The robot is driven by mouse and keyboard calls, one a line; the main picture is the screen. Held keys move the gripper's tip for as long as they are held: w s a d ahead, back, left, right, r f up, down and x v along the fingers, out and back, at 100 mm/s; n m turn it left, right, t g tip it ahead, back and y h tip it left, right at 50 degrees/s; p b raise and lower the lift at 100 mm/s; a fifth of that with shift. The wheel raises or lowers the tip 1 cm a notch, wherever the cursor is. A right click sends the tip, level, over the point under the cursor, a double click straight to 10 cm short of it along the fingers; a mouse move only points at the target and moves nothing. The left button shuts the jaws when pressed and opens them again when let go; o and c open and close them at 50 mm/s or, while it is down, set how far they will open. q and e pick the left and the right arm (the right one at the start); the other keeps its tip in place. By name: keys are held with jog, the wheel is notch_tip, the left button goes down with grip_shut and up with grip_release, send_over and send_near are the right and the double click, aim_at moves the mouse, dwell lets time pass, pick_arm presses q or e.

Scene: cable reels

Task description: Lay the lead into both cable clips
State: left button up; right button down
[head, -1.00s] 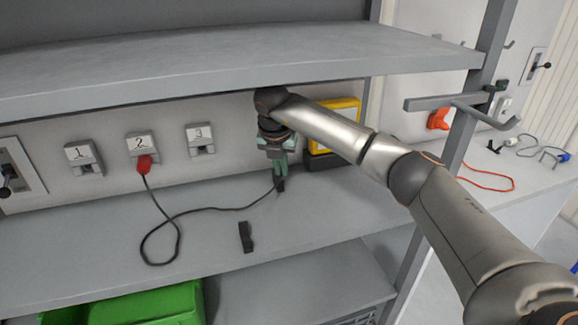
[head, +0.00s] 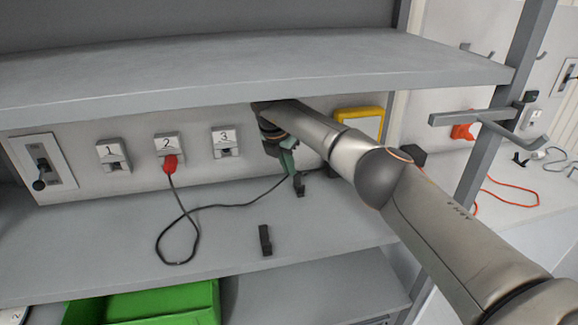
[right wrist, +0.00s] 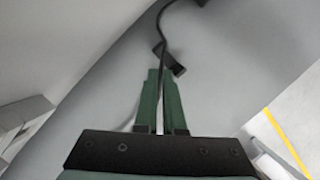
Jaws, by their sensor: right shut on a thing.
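The black lead (head: 222,206) runs from a red plug (head: 171,163) in socket 2, loops on the shelf and goes right to my right gripper (head: 292,170). That gripper is shut on the lead; in the right wrist view the lead passes between its green fingers (right wrist: 156,110). One black clip (head: 300,185) is right at the fingertips. In the wrist view the lead crosses a dark clip (right wrist: 170,60) just beyond the fingers; I cannot tell whether it is seated. Another black clip (head: 265,240) stands near the shelf's front edge, apart from the lead. My left gripper is not in view.
Sockets 1 (head: 113,155) and 3 (head: 225,142) are empty on the back wall. An upper shelf (head: 250,70) overhangs the work shelf. A yellow-framed box (head: 362,118) stands behind my right arm. A green bin (head: 150,303) is below. The shelf's left part is clear.

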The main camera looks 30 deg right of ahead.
jog(key=shift+w+a+f, duration=0.2)
jog(key=shift+f, duration=0.05)
jog(key=shift+f, duration=0.1)
jog(key=shift+f+b, duration=1.2)
jog(key=shift+f, duration=1)
jog(key=c, duration=1)
grip_release()
jog(key=shift+o, duration=0.4)
jog(key=shift+c, duration=0.2)
jog(key=o, duration=0.6)
jog(key=shift+f, duration=0.1)
jog(key=shift+c, duration=0.2)
